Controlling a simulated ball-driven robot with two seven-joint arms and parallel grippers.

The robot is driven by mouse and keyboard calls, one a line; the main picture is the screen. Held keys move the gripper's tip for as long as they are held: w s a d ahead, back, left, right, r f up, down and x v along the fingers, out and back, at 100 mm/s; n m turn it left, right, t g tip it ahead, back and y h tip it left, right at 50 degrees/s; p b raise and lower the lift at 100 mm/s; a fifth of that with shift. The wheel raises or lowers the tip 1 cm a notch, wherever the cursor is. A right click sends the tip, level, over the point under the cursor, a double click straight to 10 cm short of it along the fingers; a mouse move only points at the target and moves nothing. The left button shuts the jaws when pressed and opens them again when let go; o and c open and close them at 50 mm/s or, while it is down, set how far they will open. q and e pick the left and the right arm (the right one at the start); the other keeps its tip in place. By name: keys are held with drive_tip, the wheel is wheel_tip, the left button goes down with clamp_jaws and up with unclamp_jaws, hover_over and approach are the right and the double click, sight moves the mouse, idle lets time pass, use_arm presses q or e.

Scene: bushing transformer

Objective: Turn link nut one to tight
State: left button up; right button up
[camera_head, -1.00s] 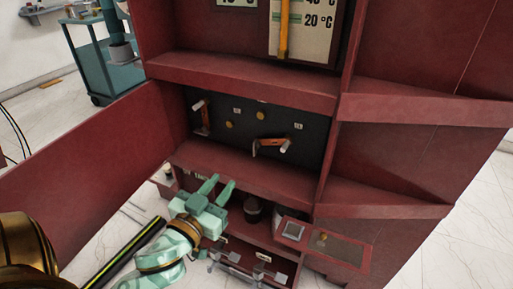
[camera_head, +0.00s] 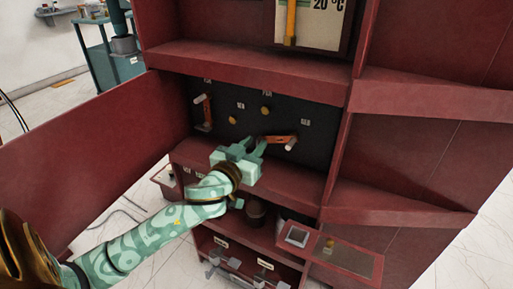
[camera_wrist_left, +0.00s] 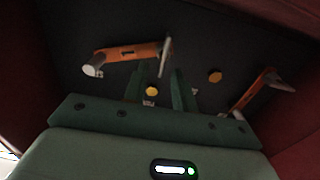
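Two orange links sit on the dark panel (camera_head: 230,135) inside the red cabinet. The right link (camera_head: 281,139) lies nearly level, with a white pin (camera_head: 290,145) at its right end. In the left wrist view this link (camera_wrist_left: 130,52) is at the top, with a grey bar-like part (camera_wrist_left: 166,56) at one end, near the fingertips. I cannot tell which part is link nut one. The left link (camera_head: 207,113) stands upright. My left gripper (camera_head: 256,142) is open in front of the right link's left end; contact is unclear. My right gripper is not in view.
Two yellow round knobs (camera_head: 266,111) (camera_head: 232,119) sit between the links. A red ledge (camera_head: 250,68) overhangs the panel, and an open red door (camera_head: 85,150) stands left. A dark round object (camera_head: 255,212) and a small tray-like panel (camera_head: 345,256) are below.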

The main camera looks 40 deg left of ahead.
use_arm(q)
drive_tip(key=shift+w+a, duration=0.1)
drive_tip(key=shift+w, duration=0.3)
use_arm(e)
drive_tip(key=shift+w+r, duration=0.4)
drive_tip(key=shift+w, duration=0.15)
use_arm(q)
clamp_jaws()
